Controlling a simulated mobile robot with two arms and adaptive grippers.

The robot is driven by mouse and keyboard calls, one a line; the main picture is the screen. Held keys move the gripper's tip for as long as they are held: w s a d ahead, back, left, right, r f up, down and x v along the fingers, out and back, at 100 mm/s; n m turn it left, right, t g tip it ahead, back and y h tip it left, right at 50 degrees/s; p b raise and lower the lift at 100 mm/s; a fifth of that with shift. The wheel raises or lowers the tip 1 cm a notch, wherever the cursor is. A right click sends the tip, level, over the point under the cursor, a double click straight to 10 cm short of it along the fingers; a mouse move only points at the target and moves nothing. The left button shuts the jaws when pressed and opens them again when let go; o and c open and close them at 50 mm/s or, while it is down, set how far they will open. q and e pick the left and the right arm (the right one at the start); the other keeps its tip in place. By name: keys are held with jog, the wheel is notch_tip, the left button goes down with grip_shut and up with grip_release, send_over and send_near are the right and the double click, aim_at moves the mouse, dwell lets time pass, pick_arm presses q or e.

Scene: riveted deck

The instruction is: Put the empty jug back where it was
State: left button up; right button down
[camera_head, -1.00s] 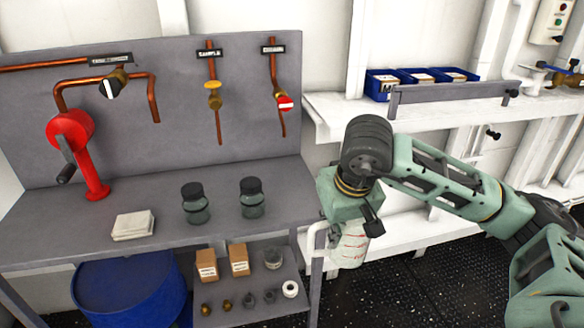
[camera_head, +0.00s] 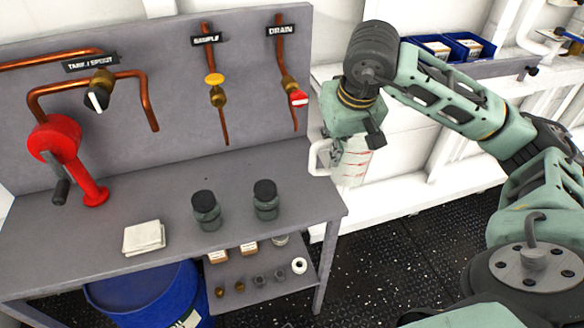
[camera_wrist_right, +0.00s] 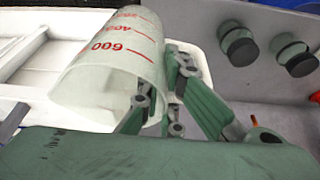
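The jug (camera_head: 351,164) is a pale, translucent vessel with red graduation marks and a white handle (camera_head: 318,157). My right gripper (camera_head: 350,137) is shut on it and holds it hanging below the wrist, just beyond the bench's right edge in the head view. My left gripper is out of view.
The grey bench (camera_head: 110,225) holds two lidded jars (camera_head: 206,212), a folded white cloth (camera_head: 144,237) and a red hand pump (camera_head: 75,160). A blue drum (camera_head: 150,295) and a lower shelf (camera_head: 262,275) with small parts sit beneath. A white ledge (camera_head: 425,195) runs behind my right arm.

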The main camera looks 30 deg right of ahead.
jog(key=w+a+f+p, duration=0.4)
jog(key=w+a+f, duration=0.1)
jog(key=w+f, duration=0.5)
jog(key=shift+f+p, duration=0.3)
jog(key=shift+p, duration=0.05)
jog(key=shift+f, duration=0.2)
jog(key=c, duration=1.9)
grip_release()
jog(key=shift+r, duration=0.1)
jog(key=shift+c, duration=0.2)
